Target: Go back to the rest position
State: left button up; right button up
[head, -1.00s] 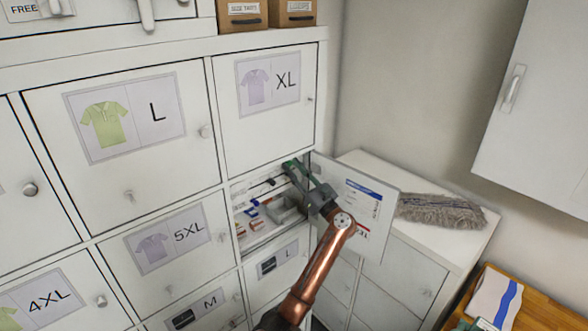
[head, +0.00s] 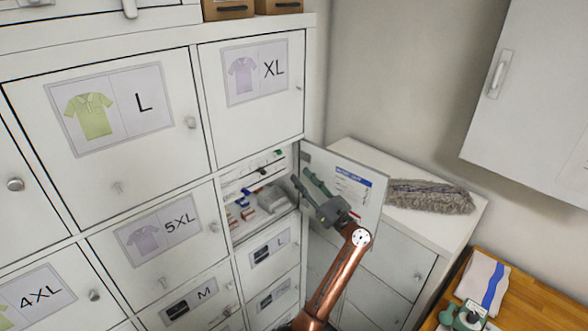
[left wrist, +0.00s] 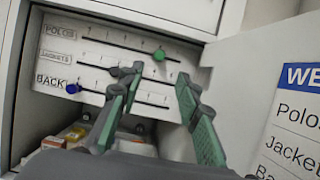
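My left gripper (head: 301,178) is at the mouth of the open compartment, in front of the open door (head: 345,185). In the left wrist view its two green-padded fingers (left wrist: 158,80) are spread apart with nothing between them. Behind them is a white slider panel (left wrist: 100,48) with rows marked POLOS, JACKETS and BACK. The POLOS green knob (left wrist: 159,53) is toward the right; the blue knob (left wrist: 72,88) of the BACK row is at the left. The JACKETS knob is hard to make out near the finger. My right gripper (head: 466,316) shows partly at the bottom right, its opening unclear.
Shut locker doors marked L (head: 125,108), XL (head: 255,72) and 5XL (head: 158,235) surround the compartment. A grey mop head (head: 430,196) lies on the white cabinet at right. A blue-striped cloth (head: 482,282) lies on the wooden table (head: 535,305).

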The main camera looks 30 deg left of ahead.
pick_arm(q)
jog(key=shift+s+d+f, duration=0.15)
jog(key=shift+d+f, duration=0.1)
jog(key=shift+d, duration=0.4)
